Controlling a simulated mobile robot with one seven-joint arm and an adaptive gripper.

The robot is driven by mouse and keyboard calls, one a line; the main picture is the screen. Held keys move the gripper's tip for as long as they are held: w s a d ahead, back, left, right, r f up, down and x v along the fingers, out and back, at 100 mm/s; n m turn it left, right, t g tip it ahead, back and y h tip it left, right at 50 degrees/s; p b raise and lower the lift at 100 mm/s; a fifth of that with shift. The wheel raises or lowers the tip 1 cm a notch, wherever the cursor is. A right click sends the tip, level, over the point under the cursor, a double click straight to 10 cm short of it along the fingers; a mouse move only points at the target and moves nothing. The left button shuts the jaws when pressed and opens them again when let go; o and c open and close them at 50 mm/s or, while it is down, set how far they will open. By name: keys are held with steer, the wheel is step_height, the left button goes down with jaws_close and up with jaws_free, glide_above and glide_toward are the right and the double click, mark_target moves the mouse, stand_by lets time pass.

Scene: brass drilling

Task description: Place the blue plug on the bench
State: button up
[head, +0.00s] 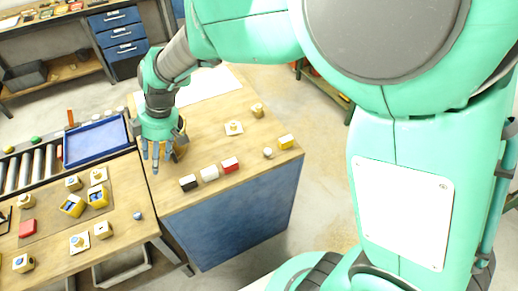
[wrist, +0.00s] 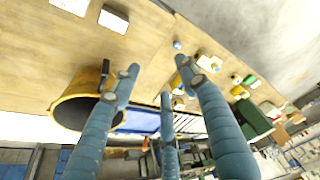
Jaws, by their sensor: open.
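A small blue piece, which looks like the blue plug (head: 137,215), sits on the left wooden bench (head: 120,243), near its right edge. It also shows in the wrist view as a small blue spot (wrist: 177,44) beyond my fingers. My gripper (head: 154,166) is open, with its fingers pointing down over the left part of the right wooden bench (head: 205,125), which has a blue side. Nothing shows between the fingers in the wrist view (wrist: 165,85). A yellow round container (wrist: 72,104) with a dark inside is beside one finger, partly hidden by it.
A blue tray (head: 95,141) lies left of my gripper. Several yellow pieces and a red block (head: 27,227) crowd the left bench.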

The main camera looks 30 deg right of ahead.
steer(key=s+d+r+m+t+h, duration=0.1)
steer(key=s+d+r+m+t, duration=0.1)
steer(key=s+d+r+m, duration=0.75)
steer(key=s+d+r+m+t+h, duration=0.1)
steer(key=s+d+r+m, duration=0.1)
steer(key=s+d, duration=0.5)
steer(key=s+d+r+m+t+h, duration=0.1)
steer(key=s+d+r+m, duration=0.2)
steer(key=s+d, duration=0.4)
steer(key=shift+s+r+t+h, duration=0.2)
steer(key=shift+r+t+h, duration=0.1)
steer(key=shift+r, duration=0.05)
steer(key=shift+o, duration=0.3)
steer(key=shift+d, duration=0.1)
